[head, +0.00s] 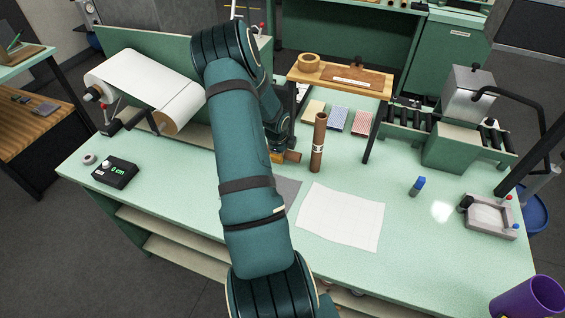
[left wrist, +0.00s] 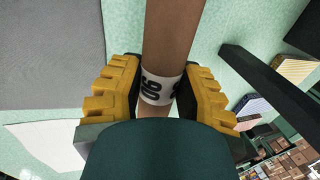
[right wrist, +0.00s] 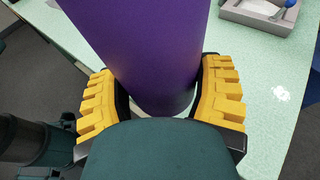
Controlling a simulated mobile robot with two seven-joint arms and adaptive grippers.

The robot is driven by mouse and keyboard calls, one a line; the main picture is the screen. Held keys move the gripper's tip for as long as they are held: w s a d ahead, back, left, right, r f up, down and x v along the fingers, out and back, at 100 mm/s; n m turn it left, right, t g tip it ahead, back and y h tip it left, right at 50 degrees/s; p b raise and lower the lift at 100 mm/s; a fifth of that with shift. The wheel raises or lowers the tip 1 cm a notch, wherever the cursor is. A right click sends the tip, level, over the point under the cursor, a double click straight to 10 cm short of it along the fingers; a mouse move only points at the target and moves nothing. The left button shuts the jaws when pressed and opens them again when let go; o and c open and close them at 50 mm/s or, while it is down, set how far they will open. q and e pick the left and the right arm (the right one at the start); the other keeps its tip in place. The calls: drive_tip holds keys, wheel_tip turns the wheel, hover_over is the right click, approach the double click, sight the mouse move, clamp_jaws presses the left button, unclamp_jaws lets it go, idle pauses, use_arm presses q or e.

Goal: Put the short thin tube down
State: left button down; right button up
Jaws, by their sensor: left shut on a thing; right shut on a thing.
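My left gripper (left wrist: 156,98) is shut on a thin brown tube (left wrist: 172,30) with a white numbered band between the fingers. The tube runs up out of the left wrist view. In the head view my left arm covers most of that gripper; a small brown piece (head: 292,156) shows beside it, low over the table. I cannot tell whether the held tube touches the tabletop. Another brown tube (head: 319,132) with a white band stands upright just to the right. My right gripper (right wrist: 162,95) is shut on a wide purple tube (right wrist: 150,45), also at the head view's lower right (head: 528,298).
A white gridded sheet (head: 341,216) lies on the green table (head: 400,255) beside a grey mat (head: 288,190). A raised wooden shelf (head: 338,78) on dark legs stands behind, with small card stacks beneath. A blue-capped item (head: 417,186) and a grey tray (head: 490,217) are at right.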

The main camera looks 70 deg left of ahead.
use_arm(q)
drive_tip(key=shift+f, duration=1.85)
drive_tip(key=shift+d+f, duration=0.1)
drive_tip(key=c, duration=0.7)
unclamp_jaws()
